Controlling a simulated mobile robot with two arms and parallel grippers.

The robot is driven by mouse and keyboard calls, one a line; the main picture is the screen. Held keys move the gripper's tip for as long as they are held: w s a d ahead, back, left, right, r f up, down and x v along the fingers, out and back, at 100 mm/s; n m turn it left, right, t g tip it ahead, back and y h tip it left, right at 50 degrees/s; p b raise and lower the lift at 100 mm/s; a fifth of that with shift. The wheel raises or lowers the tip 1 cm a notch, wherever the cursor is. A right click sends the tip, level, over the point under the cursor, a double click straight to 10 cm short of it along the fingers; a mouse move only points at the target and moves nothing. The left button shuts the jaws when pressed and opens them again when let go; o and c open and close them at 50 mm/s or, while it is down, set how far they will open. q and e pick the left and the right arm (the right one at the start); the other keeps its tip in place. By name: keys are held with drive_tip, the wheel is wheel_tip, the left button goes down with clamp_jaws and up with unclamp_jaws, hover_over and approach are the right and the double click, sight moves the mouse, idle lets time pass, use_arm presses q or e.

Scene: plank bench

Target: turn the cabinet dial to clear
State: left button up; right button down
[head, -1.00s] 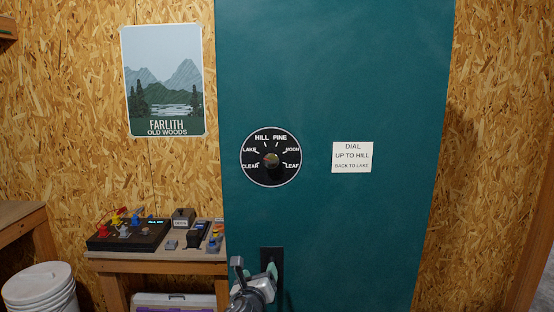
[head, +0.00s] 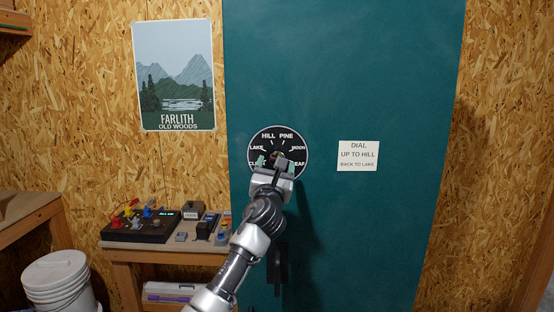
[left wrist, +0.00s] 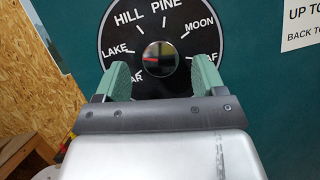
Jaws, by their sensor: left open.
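The round black dial (head: 300,142) is on the teal cabinet door (head: 345,80), with white labels HILL, PINE, MOON, LAKE and others partly covered. Its knob (left wrist: 160,58) shows in the left wrist view, with a red mark on its left side, roughly toward LAKE; the exact setting cannot be told. My left gripper (head: 275,162) is in front of the dial's lower half. In the left wrist view its green fingers (left wrist: 162,78) are open, one on each side of the knob and slightly below it. Contact cannot be told. CLEAR is mostly hidden by the gripper.
A white note (head: 358,156) reads "DIAL UP TO HILL BACK TO LAKE". A dark handle (head: 283,270) is below the dial. A small bench (head: 165,256) with several gadgets stands left, and a white bucket (head: 56,280) farther left.

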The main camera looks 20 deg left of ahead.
use_arm(q)
drive_tip(key=shift+x, duration=1.45)
use_arm(e)
drive_tip(key=shift+d, duration=0.4)
use_arm(q)
drive_tip(key=c, duration=0.9)
drive_tip(key=shift+w+d+f+n+g+y+b, duration=0.1)
drive_tip(key=shift+n+g+y+b, duration=0.35)
drive_tip(key=shift+n+y+b, duration=1.05)
drive_tip(key=shift+s+r+n+g+y+b, duration=0.1)
drive_tip(key=shift+n+g+y+b, duration=0.45)
drive_tip(key=shift+n+b, duration=1.8)
drive_tip(key=shift+w+d+f+n+g+y+b, duration=0.1)
drive_tip(key=shift+n+g+y+b, duration=0.2)
drive_tip(key=shift+n+y+b, duration=1.65)
use_arm(e)
wheel_tip(320, 180, down, 10)
drive_tip(key=p, duration=0.2)
drive_tip(key=shift+a+r, duration=0.15)
drive_tip(key=shift+r, duration=0.05)
use_arm(q)
drive_tip(key=shift+n+h, duration=0.6)
drive_tip(key=shift+n, duration=0.4)
drive_tip(key=o, duration=0.9)
